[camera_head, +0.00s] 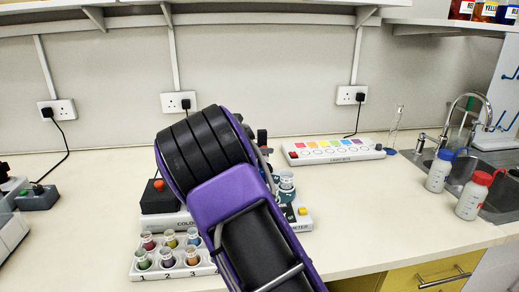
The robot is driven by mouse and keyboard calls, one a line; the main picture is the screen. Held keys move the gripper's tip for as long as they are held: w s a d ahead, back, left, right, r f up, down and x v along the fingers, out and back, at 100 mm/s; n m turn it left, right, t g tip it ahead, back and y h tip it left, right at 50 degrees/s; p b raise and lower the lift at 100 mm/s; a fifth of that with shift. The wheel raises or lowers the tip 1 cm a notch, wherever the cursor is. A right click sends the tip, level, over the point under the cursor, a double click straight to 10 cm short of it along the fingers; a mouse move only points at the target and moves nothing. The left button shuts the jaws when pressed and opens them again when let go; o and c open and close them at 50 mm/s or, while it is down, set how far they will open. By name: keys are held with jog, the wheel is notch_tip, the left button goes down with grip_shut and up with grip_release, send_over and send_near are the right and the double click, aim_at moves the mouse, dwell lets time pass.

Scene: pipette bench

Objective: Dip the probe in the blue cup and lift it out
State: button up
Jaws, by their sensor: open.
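A white rack (207,269) at the front centre, numbered along its front, holds several small cups of coloured liquid. A cup with bluish liquid (193,237) stands at the back right of the rack, close beside my arm. Cups with reddish, yellowish, green and purple contents stand around it. My purple and black arm fills the middle of the view and covers part of a white meter (172,220) behind the rack. I cannot make out the probe; it may be hidden behind the arm. My gripper does not show.
A white strip with coloured squares (333,150) lies at the back. Two wash bottles, one blue-capped (439,172) and one red-capped (473,196), stand by the sink (497,199) at right. A grey box (38,198) sits at far left. The right-centre bench is clear.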

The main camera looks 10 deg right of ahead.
jog(key=shift+c, duration=0.2)
grip_shut()
dwell(1.2)
